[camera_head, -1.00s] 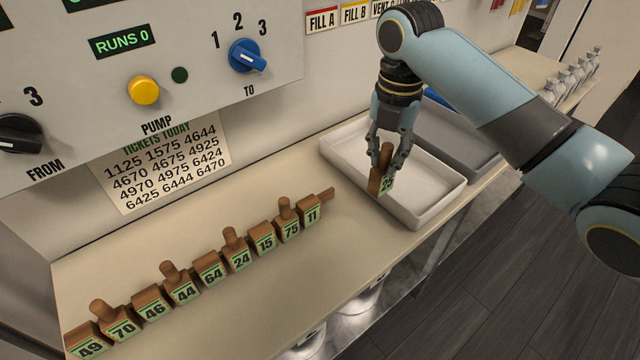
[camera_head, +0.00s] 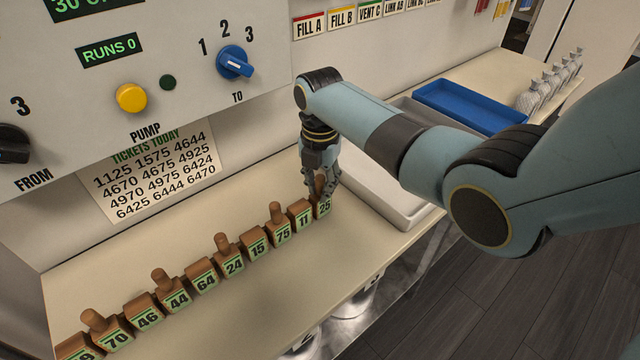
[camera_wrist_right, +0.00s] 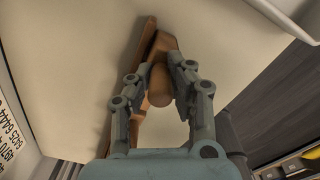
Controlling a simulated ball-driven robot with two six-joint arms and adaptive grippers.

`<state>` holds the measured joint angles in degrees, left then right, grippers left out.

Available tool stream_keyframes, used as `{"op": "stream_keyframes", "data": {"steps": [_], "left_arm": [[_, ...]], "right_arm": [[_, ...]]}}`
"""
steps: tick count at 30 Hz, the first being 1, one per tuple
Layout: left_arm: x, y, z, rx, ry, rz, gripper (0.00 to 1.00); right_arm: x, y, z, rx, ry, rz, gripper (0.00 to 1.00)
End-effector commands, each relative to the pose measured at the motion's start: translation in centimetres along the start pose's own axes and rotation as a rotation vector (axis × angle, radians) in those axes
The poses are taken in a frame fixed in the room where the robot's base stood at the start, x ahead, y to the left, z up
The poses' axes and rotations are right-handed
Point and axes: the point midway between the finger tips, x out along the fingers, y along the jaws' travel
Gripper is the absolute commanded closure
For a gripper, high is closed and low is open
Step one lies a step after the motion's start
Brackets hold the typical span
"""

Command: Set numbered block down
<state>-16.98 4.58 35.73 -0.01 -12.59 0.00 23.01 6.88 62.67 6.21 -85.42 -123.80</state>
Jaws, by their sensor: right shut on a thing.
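The numbered block 25 (camera_head: 323,207) is a brown wooden block with a green number label and a peg handle. It stands at the right end of the row of blocks, beside block 11 (camera_head: 304,217). My right gripper (camera_head: 322,187) is shut on its peg; whether the block's base touches the counter is hard to tell. In the right wrist view the fingers (camera_wrist_right: 172,85) close around the peg (camera_wrist_right: 160,85), with brown wood of the row behind it. My left gripper is not in view.
The row of several numbered blocks (camera_head: 204,275) runs along the counter (camera_head: 190,222) to the lower left. A white tray (camera_head: 395,212) is right of the gripper, with a blue tray (camera_head: 470,108) farther back. A panel with a yellow button (camera_head: 131,98) stands at the left.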

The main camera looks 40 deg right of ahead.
Motion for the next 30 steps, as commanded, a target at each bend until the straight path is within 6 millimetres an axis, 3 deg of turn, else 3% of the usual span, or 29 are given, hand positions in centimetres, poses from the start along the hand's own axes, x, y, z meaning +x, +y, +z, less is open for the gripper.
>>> {"op": "stream_keyframes", "data": {"steps": [7, 8, 13, 23, 30], "left_arm": [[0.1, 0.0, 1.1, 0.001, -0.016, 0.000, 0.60], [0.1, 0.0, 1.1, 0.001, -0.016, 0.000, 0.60], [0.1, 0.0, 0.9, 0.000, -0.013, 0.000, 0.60], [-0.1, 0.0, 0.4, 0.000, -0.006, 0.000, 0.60], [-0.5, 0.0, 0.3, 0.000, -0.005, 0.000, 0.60]], "right_arm": [[0.3, 0.0, 0.0, 0.000, 0.000, 0.000, 1.00], [0.3, 0.0, 0.0, 0.000, 0.000, 0.000, 0.81], [0.2, 0.0, 0.0, 0.000, 0.000, -0.001, 0.60], [-0.3, 0.0, 0.0, 0.000, 0.000, 0.000, 0.60], [-4.7, 0.1, 0.1, -0.001, -0.003, 0.003, 0.60]]}}
